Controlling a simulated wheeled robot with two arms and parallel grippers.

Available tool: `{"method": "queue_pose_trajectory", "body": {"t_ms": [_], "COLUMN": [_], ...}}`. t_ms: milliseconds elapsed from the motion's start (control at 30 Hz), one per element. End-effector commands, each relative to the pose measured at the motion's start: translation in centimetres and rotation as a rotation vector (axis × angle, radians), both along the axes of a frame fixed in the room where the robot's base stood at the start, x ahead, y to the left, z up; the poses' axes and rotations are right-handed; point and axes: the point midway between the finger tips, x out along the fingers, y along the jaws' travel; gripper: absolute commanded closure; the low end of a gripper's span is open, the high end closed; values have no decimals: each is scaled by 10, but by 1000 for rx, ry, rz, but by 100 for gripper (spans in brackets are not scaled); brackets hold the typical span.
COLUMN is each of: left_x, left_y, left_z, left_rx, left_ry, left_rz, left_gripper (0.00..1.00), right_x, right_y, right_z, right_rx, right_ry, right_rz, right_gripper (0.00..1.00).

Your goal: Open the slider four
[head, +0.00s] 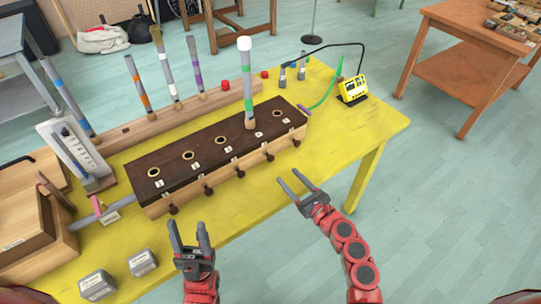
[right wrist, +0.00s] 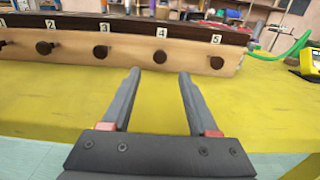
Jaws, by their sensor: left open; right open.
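A long box with a dark top (head: 205,150) and pale wooden front stands on the yellow table. Its holes are numbered 1 to 5, with a dark knob below each on the front. The slider four knob (head: 269,156) is below label 4; it also shows in the right wrist view (right wrist: 160,56). A tube with a white ball on top (head: 248,85) stands upright in hole four. My right gripper (head: 289,178) is open and empty in front of the box, apart from it, its fingers (right wrist: 159,73) framing knob four. My left gripper (head: 188,228) is open and empty near the table's front edge.
The neighbouring knob three (right wrist: 100,52) and knob five (right wrist: 216,62) sit either side of knob four. A yellow device (head: 352,88) with a green hose is at the right. Two grey blocks (head: 97,284) lie front left. The front right table is clear.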

Motion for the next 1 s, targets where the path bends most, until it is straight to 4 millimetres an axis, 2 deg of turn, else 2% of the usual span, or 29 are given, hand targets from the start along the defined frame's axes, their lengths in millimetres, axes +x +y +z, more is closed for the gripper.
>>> {"method": "queue_pose_trajectory", "body": {"t_ms": [33,200,433,600,900,933,1000], "left_x": [0,0,0,0,0,0,0], "left_y": [0,0,0,0,0,0,0], "left_z": [5,10,10,10,10,10,10], "left_rx": [0,0,0,0,0,0,0], "left_ry": [0,0,0,0,0,0,0], "left_rz": [0,0,0,0,0,0,0], "left_gripper": [46,46,46,46,46,46,46], "right_x": [11,43,74,84,85,85,85], "right_y": [7,33,53,61,63,63,63], "right_z": [4,4,-1,1,0,0,0], "right_rx": [5,6,6,4,2,2,2], "right_ry": [0,0,4,0,2,2,2], "right_rz": [0,4,-1,0,1,2,1], "right_gripper": [40,40,40,40,40,42,54]}}
